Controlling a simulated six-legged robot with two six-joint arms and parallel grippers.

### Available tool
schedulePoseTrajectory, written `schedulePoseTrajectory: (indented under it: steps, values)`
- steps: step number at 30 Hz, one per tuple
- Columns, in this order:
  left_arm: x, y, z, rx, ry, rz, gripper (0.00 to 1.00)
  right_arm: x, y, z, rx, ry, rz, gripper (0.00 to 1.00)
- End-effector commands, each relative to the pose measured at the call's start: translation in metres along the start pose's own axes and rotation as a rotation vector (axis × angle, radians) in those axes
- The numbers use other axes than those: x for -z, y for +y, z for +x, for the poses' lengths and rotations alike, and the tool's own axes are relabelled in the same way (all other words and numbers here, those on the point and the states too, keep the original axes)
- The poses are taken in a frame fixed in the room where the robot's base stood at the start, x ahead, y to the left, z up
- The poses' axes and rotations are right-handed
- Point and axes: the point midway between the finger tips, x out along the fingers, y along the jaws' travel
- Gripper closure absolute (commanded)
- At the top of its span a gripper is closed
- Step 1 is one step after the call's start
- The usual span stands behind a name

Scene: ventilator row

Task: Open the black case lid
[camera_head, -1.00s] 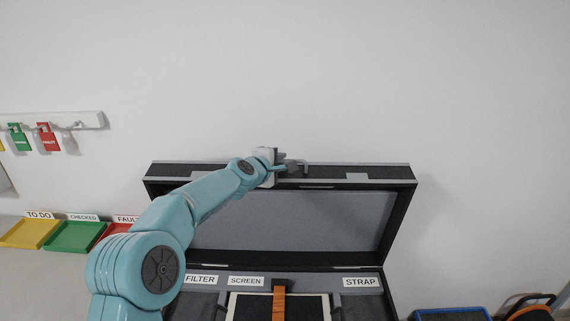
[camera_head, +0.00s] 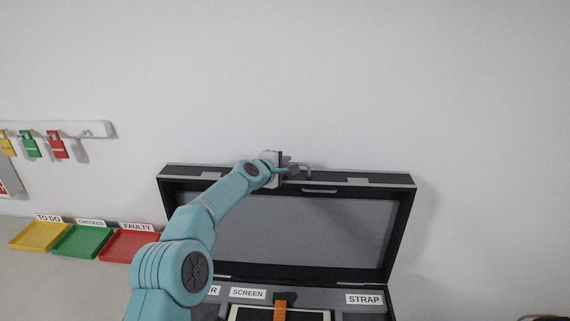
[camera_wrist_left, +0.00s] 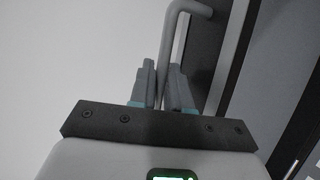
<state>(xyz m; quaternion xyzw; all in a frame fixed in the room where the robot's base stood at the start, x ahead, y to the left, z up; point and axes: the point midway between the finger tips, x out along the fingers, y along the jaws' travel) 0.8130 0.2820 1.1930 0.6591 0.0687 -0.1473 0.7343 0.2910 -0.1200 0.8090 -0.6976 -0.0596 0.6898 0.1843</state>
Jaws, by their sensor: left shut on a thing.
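The black case lid (camera_head: 310,235) stands raised, nearly upright, against the white wall, with its grey inner lining facing me. The case base (camera_head: 347,289) lies below it with SCREEN and STRAP labels and an orange strap (camera_head: 280,309) over a light-framed item. My left gripper (camera_head: 293,172) is at the lid's top edge, shut on the grey lid handle (camera_head: 305,172). In the left wrist view the fingers (camera_wrist_left: 163,88) close on the grey bar of the handle (camera_wrist_left: 176,40), beside the dark lid. My right gripper is not in view.
Yellow (camera_head: 38,237), green (camera_head: 82,242) and red (camera_head: 130,246) trays labelled TO DO, CHECKED and FAULTY sit left of the case. The wall right of the lid is bare.

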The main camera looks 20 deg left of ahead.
Motion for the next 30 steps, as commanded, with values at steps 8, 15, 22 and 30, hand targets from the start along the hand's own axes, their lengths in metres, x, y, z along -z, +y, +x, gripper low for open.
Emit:
schedulePoseTrajectory:
  steps: [8, 15, 22, 30]
  values:
    - [-0.001, -0.001, 0.001, 0.002, -0.001, 0.000, 0.62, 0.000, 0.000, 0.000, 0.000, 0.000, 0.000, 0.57]
    - [-0.001, 0.000, 0.003, 0.001, -0.001, 0.000, 0.62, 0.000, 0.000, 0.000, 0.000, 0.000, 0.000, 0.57]
    - [0.000, -0.002, -0.008, -0.002, 0.000, 0.000, 0.62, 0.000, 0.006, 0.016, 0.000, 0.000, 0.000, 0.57]
    - [0.000, -0.004, -0.059, -0.003, 0.001, 0.000, 0.62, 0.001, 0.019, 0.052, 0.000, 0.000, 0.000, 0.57]
